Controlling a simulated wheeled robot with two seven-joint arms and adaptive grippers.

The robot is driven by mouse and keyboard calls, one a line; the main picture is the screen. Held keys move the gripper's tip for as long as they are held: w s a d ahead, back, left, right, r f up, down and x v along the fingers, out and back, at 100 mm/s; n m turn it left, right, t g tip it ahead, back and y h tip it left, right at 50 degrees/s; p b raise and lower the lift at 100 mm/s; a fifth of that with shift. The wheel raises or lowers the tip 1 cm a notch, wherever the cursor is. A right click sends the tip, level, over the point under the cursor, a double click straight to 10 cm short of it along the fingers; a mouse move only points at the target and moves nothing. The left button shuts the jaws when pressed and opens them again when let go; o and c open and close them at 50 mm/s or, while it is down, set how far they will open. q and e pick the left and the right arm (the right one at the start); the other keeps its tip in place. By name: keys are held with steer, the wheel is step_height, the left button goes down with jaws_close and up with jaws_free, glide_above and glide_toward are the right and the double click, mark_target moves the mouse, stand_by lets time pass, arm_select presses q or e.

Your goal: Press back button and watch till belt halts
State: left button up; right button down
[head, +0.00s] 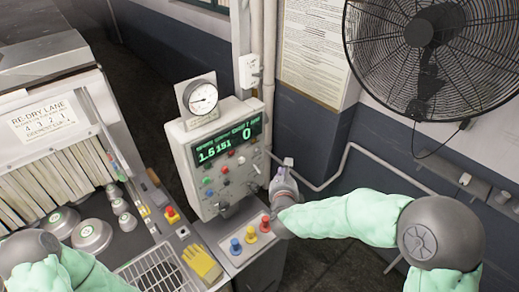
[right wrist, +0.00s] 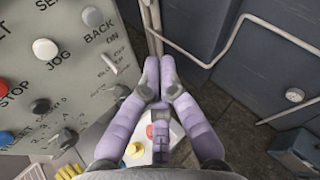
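The control panel (head: 222,160) stands mid-picture in the head view, with a green lit display (head: 228,142) showing digits, a 0 at its right end. My right gripper (head: 284,172) is just right of the panel. Its purple fingers (right wrist: 158,72) meet at the tips, empty, apart from the back button. My left gripper is out of view; only its arm shows. No belt is clearly visible.
Blue, yellow and red buttons (head: 250,237) sit on a ledge below the panel. A gauge (head: 200,97) tops the panel. A fan (head: 430,55) is upper right.

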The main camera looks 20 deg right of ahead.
mark_target(258, 151)
steer(key=w+a+p, duration=0.1)
steer(key=w+a, duration=0.2)
steer(key=w, duration=0.5)
steer(key=shift+w+p, duration=0.2)
steer(key=shift+p, duration=0.2)
stand_by(0.5)
stand_by(1.0)
steer(key=shift+w+a+b, duration=0.1)
steer(key=shift+w+b, duration=0.25)
steer(key=shift+b, duration=0.15)
